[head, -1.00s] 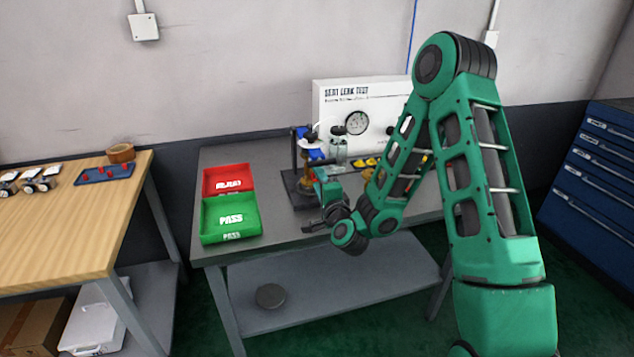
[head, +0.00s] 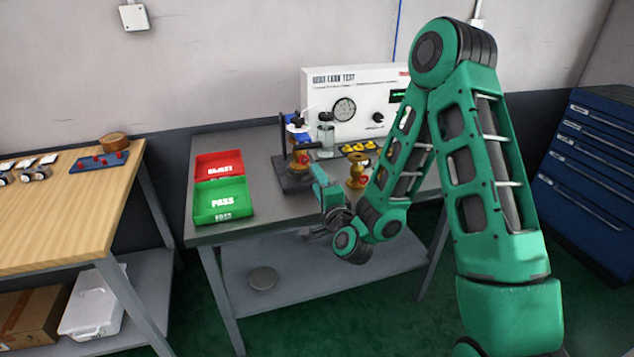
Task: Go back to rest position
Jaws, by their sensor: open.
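My gripper (head: 312,233) is at the end of my green arm, low over the front edge of the grey bench (head: 262,222). It is open, and I see nothing between its fingers, though they are small and dark here. A test stand (head: 292,172) with a black base and a brass part on it stands behind my gripper, apart from it. A brass valve (head: 357,172) with a red mark stands on the bench to the right of the stand, partly close behind my arm.
A red tray (head: 219,166) and a green PASS tray (head: 222,203) sit at the bench's left. A white leak test panel (head: 345,100) stands at the back. A wooden table (head: 60,220) is at left, blue drawers (head: 590,165) at right. Floor shows between table and bench.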

